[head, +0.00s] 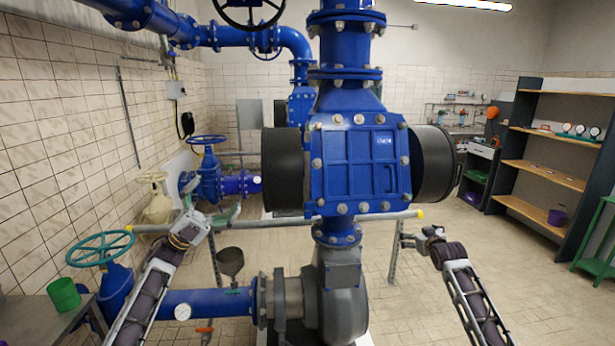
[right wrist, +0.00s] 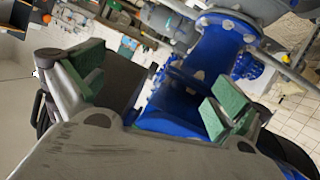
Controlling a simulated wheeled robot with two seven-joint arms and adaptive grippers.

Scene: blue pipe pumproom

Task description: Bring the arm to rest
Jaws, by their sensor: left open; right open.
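My left arm rises from the bottom left in the head view, and my left gripper (head: 224,213) is at its upper end, beside the grey horizontal rail. Its fingers are small and partly blend with the pipes behind; it looks open. My right arm comes up from the bottom right, and my right gripper (head: 408,240) is by the right part of the rail, below the black cylinder. In the right wrist view the right gripper (right wrist: 158,88) is open, its green-padded fingers wide apart with nothing between them. Blue pipework shows beyond them.
A green cup (head: 63,294) stands on a table at left. Shelves (head: 545,165) stand at right. Open tiled floor lies right of centre.

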